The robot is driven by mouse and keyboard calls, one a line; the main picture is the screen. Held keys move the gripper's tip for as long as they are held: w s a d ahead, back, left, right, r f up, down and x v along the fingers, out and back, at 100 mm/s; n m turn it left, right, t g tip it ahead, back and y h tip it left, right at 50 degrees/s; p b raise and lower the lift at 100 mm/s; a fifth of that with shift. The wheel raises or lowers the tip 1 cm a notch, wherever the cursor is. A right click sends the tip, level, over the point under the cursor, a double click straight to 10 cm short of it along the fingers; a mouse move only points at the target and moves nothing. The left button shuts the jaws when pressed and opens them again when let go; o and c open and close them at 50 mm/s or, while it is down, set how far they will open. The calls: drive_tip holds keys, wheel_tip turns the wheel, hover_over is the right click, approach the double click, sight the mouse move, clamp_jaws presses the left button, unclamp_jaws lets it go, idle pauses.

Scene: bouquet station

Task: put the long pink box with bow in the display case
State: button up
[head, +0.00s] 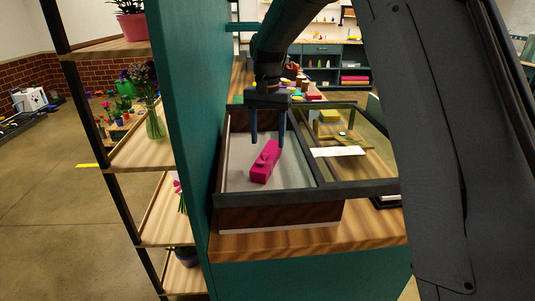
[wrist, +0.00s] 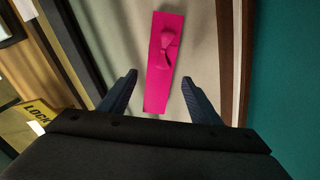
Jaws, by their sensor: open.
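The long pink box with bow (head: 265,163) lies on the pale floor inside the display case (head: 280,216), in its left part. My gripper (head: 268,145) is open above the box, with its two fingers apart on either side. In the wrist view the pink box (wrist: 162,75) lies lengthwise ahead, its bow near the upper middle. The fingertips of my gripper (wrist: 160,84) stand to the left and right of the near end of the box, with gaps on both sides. I see no contact between fingers and box.
A glazed section (head: 345,145) at the right shows a white card and yellow items. A yellow "LOCK" label (wrist: 36,115) shows at lower left in the wrist view. A teal panel (head: 190,120) and plant shelves stand at left.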

sight(268, 155)
drive_tip(key=shift+r+b, duration=0.5)
drive_tip(key=shift+r, duration=2.05)
